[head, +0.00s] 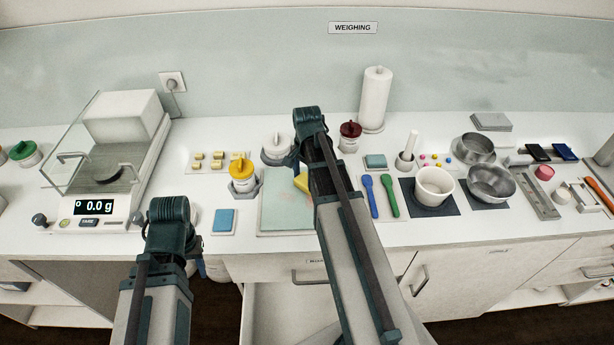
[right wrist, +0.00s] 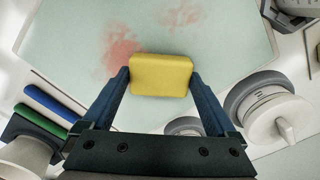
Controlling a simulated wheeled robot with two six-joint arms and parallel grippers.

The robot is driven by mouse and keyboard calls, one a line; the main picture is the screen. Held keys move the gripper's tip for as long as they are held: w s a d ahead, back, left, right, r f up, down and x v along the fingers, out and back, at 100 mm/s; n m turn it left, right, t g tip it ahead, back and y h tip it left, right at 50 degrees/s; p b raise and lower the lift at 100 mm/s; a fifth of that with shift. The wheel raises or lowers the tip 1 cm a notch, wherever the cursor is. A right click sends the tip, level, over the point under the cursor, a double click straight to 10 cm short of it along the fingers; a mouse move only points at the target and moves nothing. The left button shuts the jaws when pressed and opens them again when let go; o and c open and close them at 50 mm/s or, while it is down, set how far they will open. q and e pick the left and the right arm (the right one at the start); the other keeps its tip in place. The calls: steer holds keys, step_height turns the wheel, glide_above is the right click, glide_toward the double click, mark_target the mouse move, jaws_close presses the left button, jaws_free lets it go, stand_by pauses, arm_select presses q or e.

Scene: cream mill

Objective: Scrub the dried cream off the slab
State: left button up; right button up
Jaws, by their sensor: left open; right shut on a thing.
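The pale green slab (head: 272,217) lies on the white counter, partly hidden by my right arm. In the right wrist view the slab (right wrist: 60,40) bears a reddish-pink smear (right wrist: 120,52) and a fainter pink patch (right wrist: 185,13). My right gripper (head: 298,165) is over the slab, shut on a yellow sponge (right wrist: 160,75), which also shows in the head view (head: 301,181). The smear is just beyond and left of the sponge in the wrist view. I cannot tell whether the sponge touches the slab. My left gripper (head: 170,212) is open near the counter's front edge; its fingers are mostly hidden.
A balance (head: 106,205) stands left.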

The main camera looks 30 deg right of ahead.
mark_target(308, 205)
steer(key=shift+s+a, duration=0.4)
steer(key=shift+s, duration=0.4)
steer(key=shift+s+a, duration=0.35)
steer(key=shift+s, duration=0.4)
steer(key=shift+s, duration=0.1)
steer(key=shift+s+a+f, duration=0.1)
steer(key=shift+s+a, duration=0.3)
steer(key=shift+s, duration=0.35)
steer(key=shift+s+a, duration=0.4)
steer(key=shift+s, duration=0.35)
steer(key=shift+s+a, duration=0.3)
steer(key=shift+s, duration=0.35)
steer(key=shift+s+a, duration=0.25)
steer(key=shift+s, duration=0.4)
steer(key=shift+d, duration=0.15)
steer(key=shift+s+d, duration=0.25)
steer(key=shift+d, duration=0.2)
steer(key=shift+s+d, duration=0.2)
steer(key=shift+d, duration=0.25)
steer(key=shift+w+d, duration=0.1)
steer(key=shift+w, duration=0.05)
